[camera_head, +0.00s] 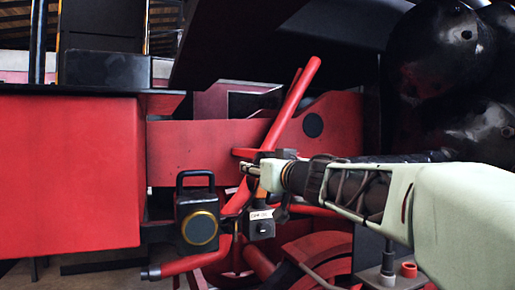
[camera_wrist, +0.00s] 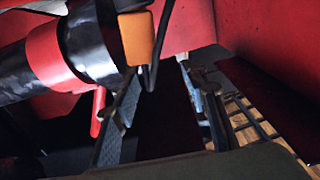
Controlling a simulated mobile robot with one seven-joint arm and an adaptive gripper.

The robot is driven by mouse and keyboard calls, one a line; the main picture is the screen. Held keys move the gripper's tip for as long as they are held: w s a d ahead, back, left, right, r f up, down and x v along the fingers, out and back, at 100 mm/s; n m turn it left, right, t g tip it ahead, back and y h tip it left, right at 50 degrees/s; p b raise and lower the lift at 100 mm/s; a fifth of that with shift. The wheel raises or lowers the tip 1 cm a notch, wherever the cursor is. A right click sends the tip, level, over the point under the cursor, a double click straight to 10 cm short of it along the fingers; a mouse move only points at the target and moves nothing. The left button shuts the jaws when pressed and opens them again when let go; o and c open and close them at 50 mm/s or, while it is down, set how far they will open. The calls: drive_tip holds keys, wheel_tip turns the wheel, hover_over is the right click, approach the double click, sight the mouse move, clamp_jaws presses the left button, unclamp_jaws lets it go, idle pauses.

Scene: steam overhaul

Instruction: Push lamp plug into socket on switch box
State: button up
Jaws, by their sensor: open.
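An orange block with a black cable (camera_wrist: 137,38), which looks like the lamp plug, shows at the top of the wrist view. It lies beyond my gripper (camera_wrist: 160,72), near the left fingertip. My gripper is open, with dark space between its fingers; I cannot tell whether a finger touches the block. In the head view my gripper (camera_head: 248,168) points left, just above a small dark box with a white label (camera_head: 262,222), likely the switch box. A black lamp with a handle and round lens (camera_head: 197,222) hangs to its left. The socket cannot be made out.
A slanted red bar (camera_head: 293,103) rises behind my gripper. A large red panel (camera_head: 68,170) fills the left, and red wheel parts (camera_head: 318,255) lie below. A red cup (camera_head: 408,270) stands at lower right. The wrist view shows a black and red cylinder (camera_wrist: 60,58) at left.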

drive_tip(key=shift+r, duration=2.85)
drive_tip(key=shift+d, duration=0.1)
